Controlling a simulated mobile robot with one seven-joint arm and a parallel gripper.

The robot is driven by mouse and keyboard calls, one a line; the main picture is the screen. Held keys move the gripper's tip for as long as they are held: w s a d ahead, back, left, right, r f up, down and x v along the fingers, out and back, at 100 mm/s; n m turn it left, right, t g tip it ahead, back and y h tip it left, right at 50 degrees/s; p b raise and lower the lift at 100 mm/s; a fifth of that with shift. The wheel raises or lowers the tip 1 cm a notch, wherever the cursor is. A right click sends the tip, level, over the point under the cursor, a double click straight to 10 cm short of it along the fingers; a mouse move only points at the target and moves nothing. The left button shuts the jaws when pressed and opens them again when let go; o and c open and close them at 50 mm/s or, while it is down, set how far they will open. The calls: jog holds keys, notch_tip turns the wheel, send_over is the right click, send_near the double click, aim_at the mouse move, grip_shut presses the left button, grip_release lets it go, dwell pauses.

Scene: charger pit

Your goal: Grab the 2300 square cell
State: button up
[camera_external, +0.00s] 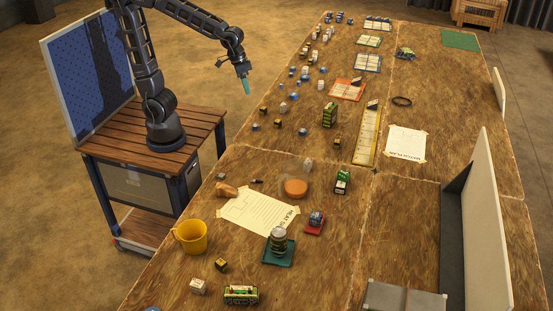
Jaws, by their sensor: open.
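My gripper (244,84), with teal fingers, hangs in the air just off the left edge of the long wooden table. It points down, is empty and touches nothing. Many small blocky cells lie loose on the table: blue ones (292,97), white ones (283,107) and black-and-yellow ones (277,124). Their printed numbers are too small to read here, so I cannot tell which is the 2300 square cell. The loose cells nearest my gripper lie to its right and lower right, apart from it.
Trays (347,90) with cells stand at the back, beside a yellow strip (367,137). A white upright panel (487,220) stands at right.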

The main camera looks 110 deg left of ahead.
jog(key=w+a+f+n+g, duration=0.1)
jog(key=w+a+f+n, duration=0.15)
jog(key=w+f, duration=0.45)
jog(key=w+a+f+n+g, duration=0.1)
jog(key=w+a+f+n, duration=0.15)
jog(key=w+f, duration=0.45)
jog(key=w+a+f+n, duration=0.1)
jog(key=w+f, duration=0.3)
jog(key=f, duration=0.2)
jog(key=w+a+f+n, duration=0.2)
jog(key=w+f, duration=0.2)
jog(key=f, duration=0.1)
jog(key=w+a+f+n+g, duration=0.1)
jog(key=w+f+n, duration=0.1)
jog(key=w+f, duration=0.2)
jog(key=shift+a+f, duration=0.2)
jog(key=shift+f, duration=0.45)
jog(key=shift+a+f, duration=0.15)
jog(key=shift+f, duration=0.5)
notch_tip(320, 180, down, 5)
jog(key=shift+r, duration=0.1)
jog(key=shift+d+f, duration=0.15)
jog(key=shift+f, duration=1.3)
jog(key=shift+d+f, duration=0.15)
jog(key=shift+f, duration=1.25)
jog(key=shift+c, duration=0.4)
jog(key=c, duration=1.1)
